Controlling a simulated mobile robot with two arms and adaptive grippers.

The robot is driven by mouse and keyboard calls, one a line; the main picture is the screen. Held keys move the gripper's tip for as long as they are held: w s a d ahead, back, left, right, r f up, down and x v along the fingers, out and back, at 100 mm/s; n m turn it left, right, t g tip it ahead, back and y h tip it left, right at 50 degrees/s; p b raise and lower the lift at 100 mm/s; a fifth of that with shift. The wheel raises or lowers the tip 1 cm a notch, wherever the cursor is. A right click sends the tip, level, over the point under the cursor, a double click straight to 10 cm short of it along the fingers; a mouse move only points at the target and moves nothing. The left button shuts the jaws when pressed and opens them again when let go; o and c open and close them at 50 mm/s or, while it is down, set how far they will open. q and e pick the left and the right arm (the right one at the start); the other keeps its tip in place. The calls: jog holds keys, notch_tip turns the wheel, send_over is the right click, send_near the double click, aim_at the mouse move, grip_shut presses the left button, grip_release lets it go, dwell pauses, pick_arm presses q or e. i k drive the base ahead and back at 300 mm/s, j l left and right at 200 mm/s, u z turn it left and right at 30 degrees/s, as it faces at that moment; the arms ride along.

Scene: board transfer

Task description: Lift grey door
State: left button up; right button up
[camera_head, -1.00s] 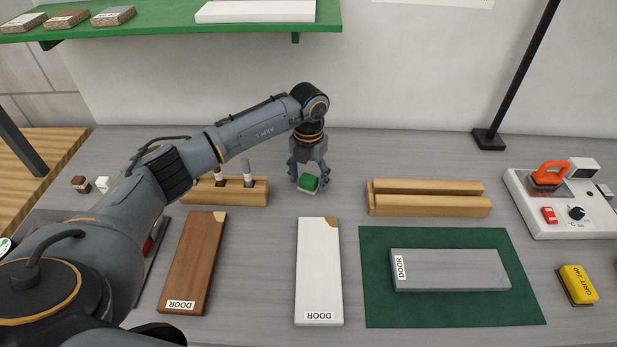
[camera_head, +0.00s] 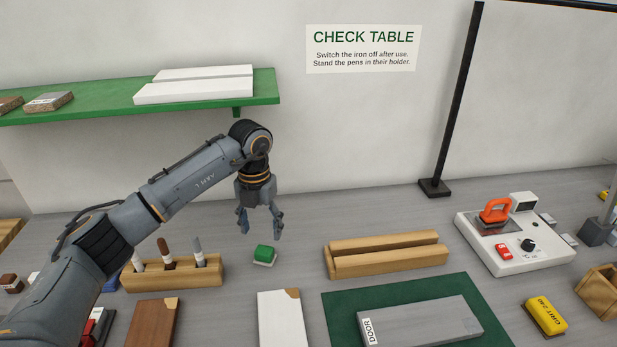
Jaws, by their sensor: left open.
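The grey door (camera_head: 425,329) lies flat on the green mat (camera_head: 338,304), with a DOOR label at its left end. Its near edge is cut off by the frame's bottom. My left gripper (camera_head: 260,227) is open and empty, pointing down above the table. It is just above a small green-topped block (camera_head: 265,254) and apart from it, well to the left of and behind the grey door. My right gripper is out of view.
A grooved wooden rack (camera_head: 387,254) stands behind the mat. A brown door (camera_head: 150,322) and a white door (camera_head: 280,318) lie left of it. A pen holder (camera_head: 180,274), the iron station (camera_head: 512,240) and a yellow grit block (camera_head: 544,315) stand nearby. A green shelf (camera_head: 110,106) hangs above.

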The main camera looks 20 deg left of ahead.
aim_at(437, 322)
jog(key=k+l, duration=0.5)
jog(key=k, duration=0.2)
jog(key=k+l, duration=0.5)
jog(key=k, duration=0.15)
